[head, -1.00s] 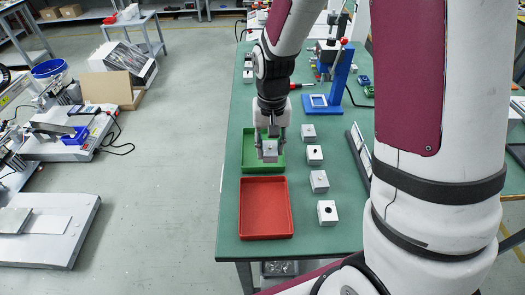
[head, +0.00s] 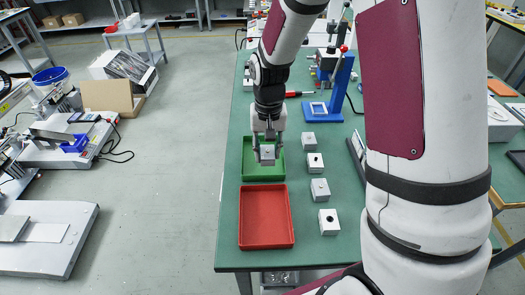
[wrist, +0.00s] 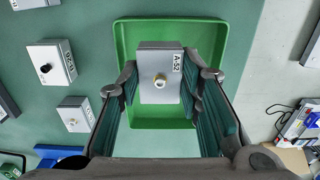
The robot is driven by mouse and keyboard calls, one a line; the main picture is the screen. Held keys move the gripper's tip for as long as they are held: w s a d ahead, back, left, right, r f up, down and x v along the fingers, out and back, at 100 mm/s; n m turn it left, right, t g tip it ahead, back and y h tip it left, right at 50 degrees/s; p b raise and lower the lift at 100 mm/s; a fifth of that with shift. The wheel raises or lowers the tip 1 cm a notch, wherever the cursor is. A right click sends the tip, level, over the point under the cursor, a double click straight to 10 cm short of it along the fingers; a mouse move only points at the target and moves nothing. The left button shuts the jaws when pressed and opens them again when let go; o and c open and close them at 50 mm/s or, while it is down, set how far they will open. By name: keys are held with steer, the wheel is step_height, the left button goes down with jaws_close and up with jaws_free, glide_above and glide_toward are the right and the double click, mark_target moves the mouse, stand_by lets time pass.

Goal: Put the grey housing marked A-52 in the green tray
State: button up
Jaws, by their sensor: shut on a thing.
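The grey housing marked A-52 (wrist: 160,75) is held between the fingers of my gripper (wrist: 162,95); its label reads clearly in the wrist view. The housing also shows in the head view (head: 267,155), below my gripper (head: 267,145). The green tray (head: 249,172) lies on the table behind the red tray, and the housing is over it. In the wrist view the green tray's rim (wrist: 124,45) surrounds the housing on the far side and both sides. I cannot tell how high the housing is above the tray floor.
A red tray (head: 265,217) lies just in front of the green one. Several other grey housings stand in a row to the right, the nearest (head: 328,222) beside the red tray. A blue press stand (head: 322,111) is further back on the green table (head: 230,257).

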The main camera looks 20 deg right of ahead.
mark_target(263, 151)
steer(key=w, duration=0.4)
steer(key=shift+f, duration=0.3)
steer(key=shift+f+b, duration=0.35)
steer(key=shift+f, duration=1.3)
steer(key=shift+f, duration=0.2)
steer(key=o, duration=1.3)
steer(key=shift+c, duration=0.2)
steer(key=shift+r, duration=0.1)
step_height(263, 151, up, 12)
steer(key=p, duration=0.1)
steer(key=shift+r+p, duration=0.2)
steer(key=shift+p, duration=0.1)
